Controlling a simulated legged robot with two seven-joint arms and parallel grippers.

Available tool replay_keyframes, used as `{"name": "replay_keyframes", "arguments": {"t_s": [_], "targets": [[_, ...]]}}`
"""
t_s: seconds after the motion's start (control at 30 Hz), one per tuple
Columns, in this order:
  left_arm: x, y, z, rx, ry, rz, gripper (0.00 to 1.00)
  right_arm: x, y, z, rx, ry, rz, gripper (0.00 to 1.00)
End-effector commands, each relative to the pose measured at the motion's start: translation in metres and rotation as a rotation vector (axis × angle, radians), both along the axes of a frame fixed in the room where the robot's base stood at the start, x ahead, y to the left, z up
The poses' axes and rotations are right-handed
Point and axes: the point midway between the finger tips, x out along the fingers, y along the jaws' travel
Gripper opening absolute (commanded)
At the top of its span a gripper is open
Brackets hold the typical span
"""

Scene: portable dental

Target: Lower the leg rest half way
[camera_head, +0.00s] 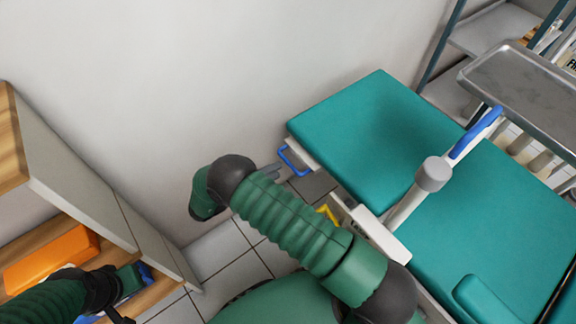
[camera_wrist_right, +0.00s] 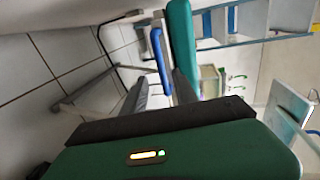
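The leg rest (camera_head: 370,125) is the teal pad at the upper end of the dental chair, and it lies roughly flat. A blue handle (camera_head: 291,161) sticks out from its left end, below the pad. My right gripper (camera_head: 274,170) is just beside this handle, partly hidden by my arm. In the right wrist view, its grey fingers (camera_wrist_right: 160,88) are apart, with the blue handle (camera_wrist_right: 161,60) ahead between them and the pad's teal edge (camera_wrist_right: 182,45) beside it. I see no clear contact. My left gripper (camera_head: 130,282) is by the wooden shelf; its fingers cannot be made out.
A metal tray (camera_head: 520,90) hangs at the upper right. A yellow handle (camera_head: 328,214) sits under the chair's edge. An orange box (camera_head: 50,258) lies on the shelf at left. Tiled floor (camera_head: 218,250) is free between.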

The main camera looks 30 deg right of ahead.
Motion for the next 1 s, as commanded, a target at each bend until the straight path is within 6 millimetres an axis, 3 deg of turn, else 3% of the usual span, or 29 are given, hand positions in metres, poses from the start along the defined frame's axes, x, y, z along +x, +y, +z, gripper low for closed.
{"name": "replay_keyframes", "arguments": {"t_s": [0.1,0.3,0.63,0.9,1.0], "targets": [[0.000,0.000,-0.010,0.000,0.000,-0.001,0.00,0.002,-0.028,-0.008,-0.002,0.000,-0.002,0.34],[0.000,0.000,-0.016,0.000,0.000,-0.001,0.00,0.005,-0.057,-0.012,-0.004,0.000,0.001,0.34],[0.000,0.000,-0.016,0.000,0.000,0.000,0.00,0.006,-0.064,-0.012,-0.002,0.000,0.002,0.34],[0.000,0.000,-0.016,0.000,0.000,-0.001,0.00,0.006,-0.063,-0.012,-0.002,0.000,0.003,0.00],[0.000,0.000,-0.016,0.000,0.000,-0.001,0.00,0.006,-0.063,-0.013,-0.002,0.000,0.003,0.00]]}}
